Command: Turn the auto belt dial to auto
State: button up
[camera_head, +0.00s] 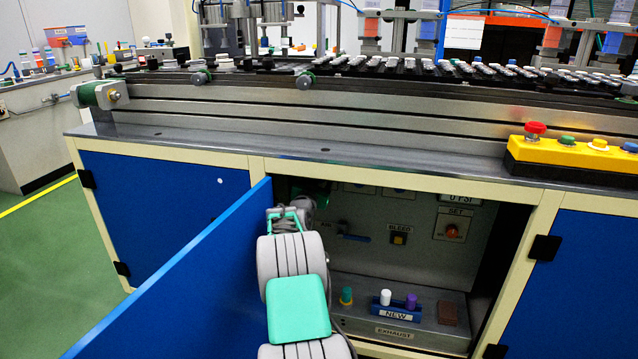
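An open cabinet under the conveyor shows a grey control panel (370,268). Near its top edge are small dial-like parts (395,191), partly cut off by the cabinet frame; I cannot read a label for the auto belt dial. My arm reaches into the opening at the left. My gripper end (312,196) is at the upper left of the panel, in shadow and mostly hidden behind my wrist and the frame. I cannot see its fingertips, whether it touches a dial, or whether it is open or shut.
The blue cabinet door (185,290) stands open left of my arm. The panel has a BLEED button (398,238) and a red SET knob (451,231). A shelf holds a NEW block (394,314). A yellow button box (575,158) sits on the counter above right.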

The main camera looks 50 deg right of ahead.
jog(key=shift+c, duration=0.5)
grip_shut()
jog(key=shift+n, duration=0.3)
jog(key=shift+f+n+p, duration=0.1)
jog(key=shift+n+p, duration=2.1)
jog(key=shift+n, duration=6.4)
jog(key=shift+o, duration=0.5)
grip_release()
